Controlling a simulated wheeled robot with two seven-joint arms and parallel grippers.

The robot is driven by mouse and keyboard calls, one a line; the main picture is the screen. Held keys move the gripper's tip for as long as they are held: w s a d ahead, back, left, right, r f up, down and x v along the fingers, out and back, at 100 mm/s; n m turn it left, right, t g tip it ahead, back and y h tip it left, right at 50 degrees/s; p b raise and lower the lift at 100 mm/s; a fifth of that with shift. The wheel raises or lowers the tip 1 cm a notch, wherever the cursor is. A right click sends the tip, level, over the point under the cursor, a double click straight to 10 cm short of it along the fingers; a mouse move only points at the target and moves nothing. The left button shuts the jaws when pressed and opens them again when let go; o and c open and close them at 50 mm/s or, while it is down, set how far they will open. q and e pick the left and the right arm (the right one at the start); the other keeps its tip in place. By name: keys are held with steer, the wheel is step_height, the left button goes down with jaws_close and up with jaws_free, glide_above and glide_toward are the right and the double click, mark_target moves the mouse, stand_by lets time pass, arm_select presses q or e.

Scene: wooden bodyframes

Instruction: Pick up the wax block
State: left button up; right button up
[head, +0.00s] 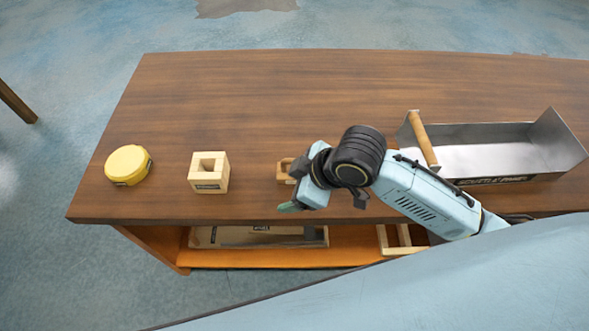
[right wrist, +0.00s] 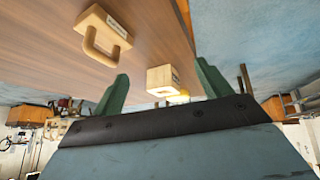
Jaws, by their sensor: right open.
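A pale block (head: 209,172) with a square opening in its top and a dark label stands on the table, left of my right gripper. It may be the wax block; I cannot read its label. In the right wrist view the pale block (right wrist: 163,79) appears between the fingers, some way beyond them. A yellow round-cornered item (head: 127,165) lies farther left. My right gripper (head: 296,188) is open and empty near the front edge, pointing left; a green fingertip shows. A small wooden piece (head: 284,170) is partly hidden behind it. My left gripper is not in view.
In the right wrist view a labelled wooden piece with a handle (right wrist: 101,36) lies on the table. A metal tray with a wooden handle (head: 487,158) stands at the right. A lower shelf (head: 260,257) holds a flat box. The back of the table (head: 270,95) is clear.

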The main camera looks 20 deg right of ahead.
steer(key=w+d+r+n+g+h, duration=0.1)
steer(key=w+d+r+n, duration=0.2)
steer(key=w+d, duration=0.3)
steer(key=x, duration=0.4)
steer(key=b+x, duration=0.1)
steer(key=x, duration=0.3)
steer(key=b+x, duration=0.1)
steer(key=x, duration=0.4)
steer(key=shift+w+d, duration=0.15)
steer(key=shift+d, duration=0.15)
steer(key=c, duration=1.1)
step_height(320, 180, up, 10)
steer(key=shift+r+p, duration=0.1)
steer(key=shift+p, duration=0.7)
steer(key=o, duration=0.5)
steer(key=c, duration=0.4)
